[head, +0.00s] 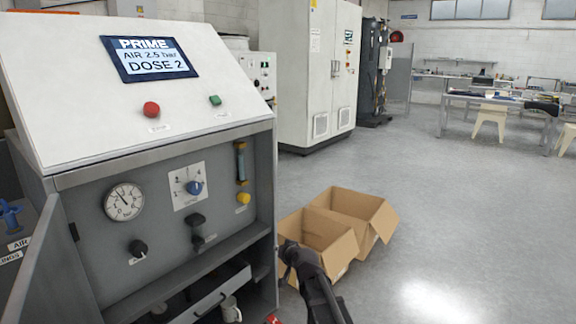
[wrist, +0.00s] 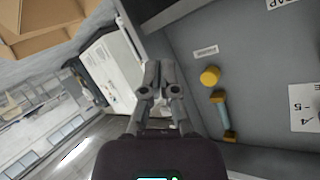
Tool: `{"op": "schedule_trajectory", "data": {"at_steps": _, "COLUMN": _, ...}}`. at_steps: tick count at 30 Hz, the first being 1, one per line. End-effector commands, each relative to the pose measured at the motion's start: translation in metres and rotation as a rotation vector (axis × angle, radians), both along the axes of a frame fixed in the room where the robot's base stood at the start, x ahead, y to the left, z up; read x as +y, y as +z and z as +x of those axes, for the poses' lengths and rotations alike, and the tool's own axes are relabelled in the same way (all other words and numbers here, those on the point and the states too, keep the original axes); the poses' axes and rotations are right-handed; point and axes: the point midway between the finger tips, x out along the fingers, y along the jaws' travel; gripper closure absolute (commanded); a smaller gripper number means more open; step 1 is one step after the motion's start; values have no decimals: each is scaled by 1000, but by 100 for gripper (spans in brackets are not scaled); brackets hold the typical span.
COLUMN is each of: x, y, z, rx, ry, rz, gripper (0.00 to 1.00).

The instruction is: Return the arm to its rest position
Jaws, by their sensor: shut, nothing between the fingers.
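My gripper (head: 288,250) is to the right of the grey machine cabinet (head: 90,235), in front of the cardboard boxes in the head view. In the wrist view my gripper (wrist: 160,72) is shut, its fingertips together with nothing between them. The cabinet's panel fills the right of the wrist view, with a yellow knob (wrist: 210,75) and a yellow-ended glass tube (wrist: 222,115) beside my fingers. My gripper appears apart from the panel.
Two open cardboard boxes (head: 372,215) stand on the floor beside the cabinet. The cabinet's open door (head: 35,265) is at the left. A drawer (head: 215,295) shows low in the cabinet. A white cabinet (head: 300,70) stands behind.

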Motion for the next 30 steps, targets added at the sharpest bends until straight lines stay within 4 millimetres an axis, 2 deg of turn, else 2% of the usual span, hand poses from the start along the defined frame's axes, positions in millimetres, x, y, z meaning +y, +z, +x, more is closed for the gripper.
{"op": "schedule_trajectory", "data": {"at_steps": 1, "x": -10, "y": -8, "z": -14, "rx": 41, "ry": 11, "rz": -27, "gripper": 100}}
{"op": "schedule_trajectory", "data": {"at_steps": 8, "x": -48, "y": -45, "z": -68, "rx": 250, "ry": 56, "rz": -152, "gripper": 100}}
{"op": "schedule_trajectory", "data": {"at_steps": 15, "x": -95, "y": -78, "z": -132, "rx": 486, "ry": 66, "rz": -279, "gripper": 100}}
{"op": "schedule_trajectory", "data": {"at_steps": 24, "x": -154, "y": -103, "z": -218, "rx": 787, "ry": 29, "rz": -412, "gripper": 100}}
{"op": "schedule_trajectory", "data": {"at_steps": 30, "x": -181, "y": -108, "z": -258, "rx": 929, "ry": -4, "rz": -466, "gripper": 100}}
